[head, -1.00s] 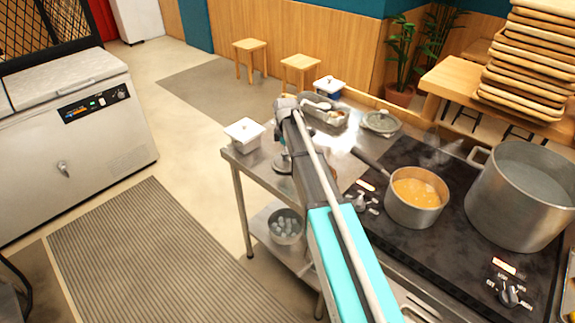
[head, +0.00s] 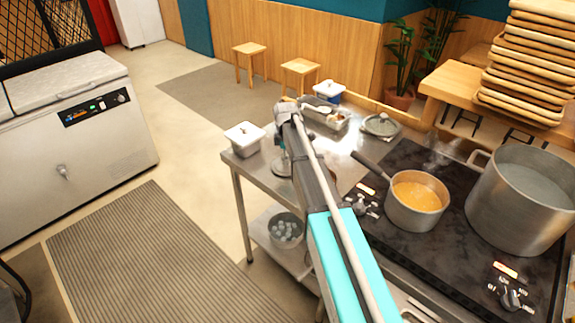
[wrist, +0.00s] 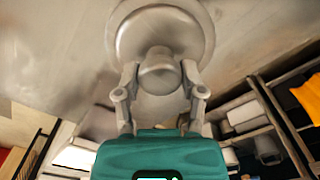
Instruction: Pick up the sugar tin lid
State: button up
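In the wrist view a pale round lid (wrist: 196,30) with a thick knob (wrist: 158,72) lies straight ahead. I take it for the sugar tin lid, but the tin under it is hidden. The fingers of my gripper (wrist: 160,78) stand on either side of the knob, with their tips very close to it. I cannot tell whether they press on it. In the head view the round lid (head: 282,167) shows low over the near left part of the steel counter, with my gripper (head: 281,150) above it, partly hidden by my arm.
Behind are a metal tray (head: 338,122), a blue-and-white container (head: 329,91) and a glass-like lid (head: 380,124). A pan of orange food (head: 417,195) and a large pot (head: 522,198) stand on the stove to the right.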

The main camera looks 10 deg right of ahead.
jog(key=c, duration=0.5)
jog(key=shift+o, duration=0.2)
jog(key=shift+r, duration=0.1)
jog(key=shift+r+p, duration=0.9)
jog(key=shift+p, duration=0.15)
jog(key=s+a+r+p, duration=0.1)
jog(key=s+r+p, duration=1)
jog(key=s, duration=0.3)
jog(key=shift+a, duration=0.2)
jog(key=shift+f, duration=0.1)
